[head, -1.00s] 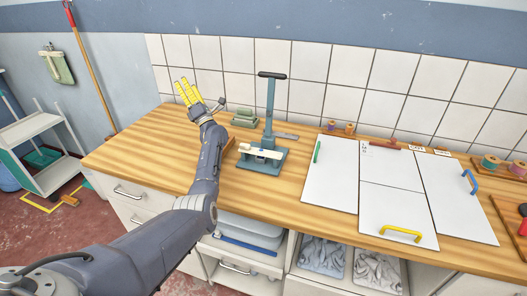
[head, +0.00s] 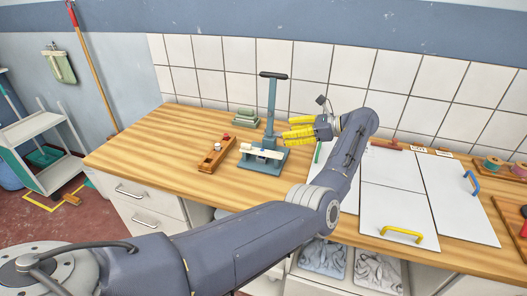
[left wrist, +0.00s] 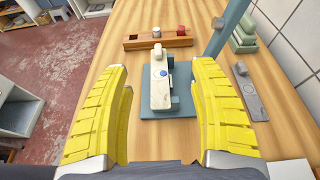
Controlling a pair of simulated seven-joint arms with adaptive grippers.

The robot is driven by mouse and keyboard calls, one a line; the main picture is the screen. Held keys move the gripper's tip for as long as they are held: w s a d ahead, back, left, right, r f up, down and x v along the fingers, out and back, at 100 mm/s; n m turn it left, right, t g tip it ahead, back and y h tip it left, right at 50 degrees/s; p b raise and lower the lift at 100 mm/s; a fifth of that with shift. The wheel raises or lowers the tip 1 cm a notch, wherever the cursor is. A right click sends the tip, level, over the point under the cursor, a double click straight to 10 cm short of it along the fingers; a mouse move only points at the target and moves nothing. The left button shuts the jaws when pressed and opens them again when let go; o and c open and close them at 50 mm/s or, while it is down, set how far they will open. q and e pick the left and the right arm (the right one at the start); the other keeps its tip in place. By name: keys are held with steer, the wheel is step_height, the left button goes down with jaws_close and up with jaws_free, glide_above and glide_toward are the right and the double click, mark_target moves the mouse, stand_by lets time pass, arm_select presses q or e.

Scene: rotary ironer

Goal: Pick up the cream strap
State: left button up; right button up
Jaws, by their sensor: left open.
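The cream strap (head: 262,151) lies across the low base of the blue-grey lever press (head: 270,110) on the wooden worktop. In the left wrist view the strap (left wrist: 160,88) runs lengthwise between the yellow fingers, with a blue dot on it. My left gripper (head: 288,134) reaches in from the right of the press, its fingers pointing left towards the post. It is open and empty; in the left wrist view its fingers (left wrist: 160,70) stand wide apart on either side of the strap, not touching it. My right gripper is not in view.
A wooden block (head: 212,158) with a white and a red knob stands left of the press. Green stacked pieces (head: 244,118) are behind it. The press's upright post rises close to my fingers. White boards (head: 398,225) with coloured handles lie to the right. The worktop's left end is clear.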

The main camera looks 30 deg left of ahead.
arm_select(q)
step_height(320, 180, down, 3)
steer(key=d, duration=0.1)
glide_toward(251, 147)
steer(key=a, duration=0.3)
steer(key=shift+s+f+h, duration=0.25)
steer(key=shift+f+h, duration=0.05)
steer(key=shift+f, duration=0.05)
steer(key=shift+x, duration=3.35)
steer(key=shift+w+d+f, duration=0.1)
steer(key=shift+w, duration=0.05)
steer(key=shift+c, duration=0.4)
steer(key=c, duration=1.1)
steer(key=shift+o, duration=0.2)
